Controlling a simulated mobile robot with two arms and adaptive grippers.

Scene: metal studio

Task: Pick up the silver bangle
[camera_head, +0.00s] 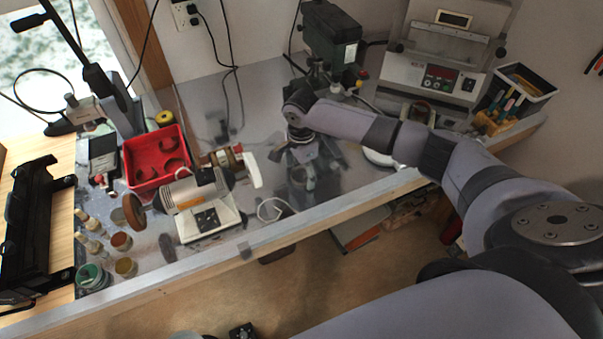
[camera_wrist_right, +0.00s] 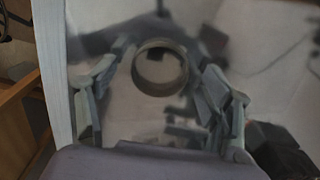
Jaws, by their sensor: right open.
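The silver bangle (camera_wrist_right: 160,92) shows in the right wrist view as a dull metal ring on the grey bench top. It lies between the two spread fingers of my right gripper (camera_wrist_right: 160,98), with a gap on each side. In the head view my right gripper (camera_head: 303,155) hangs over the middle of the bench with its fingers pointing down. It is open and empty. My left gripper is not in view.
A grinding machine (camera_head: 208,205) and a red bin (camera_head: 155,160) stand left of my right gripper. A dark green machine (camera_head: 332,35) stands behind it. A grey box with a control panel (camera_head: 440,70) is at the back right. The bench's front edge (camera_head: 330,208) is close.

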